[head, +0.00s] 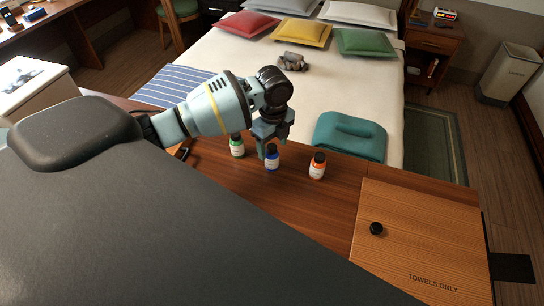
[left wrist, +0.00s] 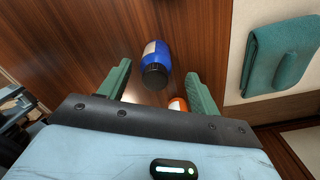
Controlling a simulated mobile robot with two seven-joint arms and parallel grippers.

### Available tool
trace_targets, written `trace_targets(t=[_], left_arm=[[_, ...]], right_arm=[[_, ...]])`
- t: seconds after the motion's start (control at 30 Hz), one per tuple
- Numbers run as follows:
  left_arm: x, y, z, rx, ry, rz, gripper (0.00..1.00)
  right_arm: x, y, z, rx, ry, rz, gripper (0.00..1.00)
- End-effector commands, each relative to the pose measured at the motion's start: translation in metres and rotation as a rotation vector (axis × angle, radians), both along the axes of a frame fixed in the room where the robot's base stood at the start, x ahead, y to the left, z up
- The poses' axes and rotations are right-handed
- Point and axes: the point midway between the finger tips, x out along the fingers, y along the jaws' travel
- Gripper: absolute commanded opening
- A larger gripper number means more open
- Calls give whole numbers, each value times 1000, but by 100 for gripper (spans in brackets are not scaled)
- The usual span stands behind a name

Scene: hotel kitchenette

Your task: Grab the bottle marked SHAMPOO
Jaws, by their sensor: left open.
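Three small bottles with dark caps and white labels stand on the wooden counter in the head view: a green one (head: 237,147), a blue one (head: 272,162) and an orange one (head: 317,168). The label print is too small to read, so I cannot tell which is marked SHAMPOO. My left gripper (head: 268,147) is open above and just behind the blue bottle, pointing down. In the left wrist view the blue bottle (left wrist: 157,52) shows between and beyond the two green fingers, its black cap towards me. The orange bottle (left wrist: 178,104) is partly hidden by the gripper's body. My right gripper is out of view.
A wooden board marked TOWELS ONLY (head: 420,245) lies at the right, with a round black knob (head: 376,228) on it. My dark body hides the lower left.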

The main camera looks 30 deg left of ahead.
Motion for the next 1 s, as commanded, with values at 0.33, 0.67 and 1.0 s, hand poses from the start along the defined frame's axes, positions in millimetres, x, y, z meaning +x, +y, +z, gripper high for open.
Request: trace_targets(t=[0.33,0.67,1.0], left_arm=[[-6,2,-28,1,0,0,63],[-5,1,-51,0,-4,-1,63],[-5,2,-51,0,-4,-1,37]], right_arm=[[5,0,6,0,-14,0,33],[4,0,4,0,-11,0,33],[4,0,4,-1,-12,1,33]])
